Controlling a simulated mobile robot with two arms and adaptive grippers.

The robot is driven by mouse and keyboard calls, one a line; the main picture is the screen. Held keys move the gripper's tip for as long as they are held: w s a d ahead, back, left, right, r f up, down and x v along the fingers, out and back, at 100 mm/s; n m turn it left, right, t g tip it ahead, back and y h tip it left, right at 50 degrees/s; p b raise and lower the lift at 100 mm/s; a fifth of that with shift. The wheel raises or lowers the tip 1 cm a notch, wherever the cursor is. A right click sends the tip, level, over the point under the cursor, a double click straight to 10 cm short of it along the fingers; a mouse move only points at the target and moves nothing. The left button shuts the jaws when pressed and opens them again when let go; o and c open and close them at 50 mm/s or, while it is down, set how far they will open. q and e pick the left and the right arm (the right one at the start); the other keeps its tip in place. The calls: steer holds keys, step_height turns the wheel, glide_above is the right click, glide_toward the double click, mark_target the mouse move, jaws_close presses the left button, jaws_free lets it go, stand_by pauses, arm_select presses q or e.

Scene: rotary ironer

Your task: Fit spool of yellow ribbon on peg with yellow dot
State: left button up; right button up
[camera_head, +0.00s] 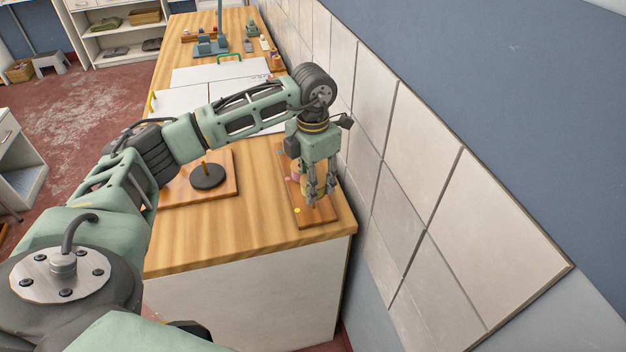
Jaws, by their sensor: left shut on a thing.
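My left gripper (318,197) points down over the narrow wooden peg board (317,217) at the right edge of the worktop, beside the tiled wall. It is shut on the spool of yellow ribbon, which is mostly hidden by the fingers and low over the board. A yellow dot (297,210) shows on the board's near left part, just left of the fingertips. The peg at this dot cannot be made out. A pinkish spool (295,172) stands farther back on the board, partly behind the gripper. My right gripper is out of view.
A wooden board (222,192) with a dark round disc (208,176) and upright post lies to the left. White panels (185,103) lie behind, under my arm. The tiled wall (430,190) is close on the right. The front worktop (235,240) is clear.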

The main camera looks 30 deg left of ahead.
arm_select(q)
steer(key=shift+f, duration=0.2)
steer(key=shift+f+b, duration=0.4)
steer(key=shift+b, duration=0.1)
steer(key=shift+f, duration=0.15)
steer(key=shift+f+b, duration=0.3)
steer(key=shift+b, duration=0.05)
steer(key=shift+f+b, duration=0.55)
steer(key=shift+f, duration=0.25)
steer(key=shift+f, duration=0.1)
steer(key=o, duration=1.2)
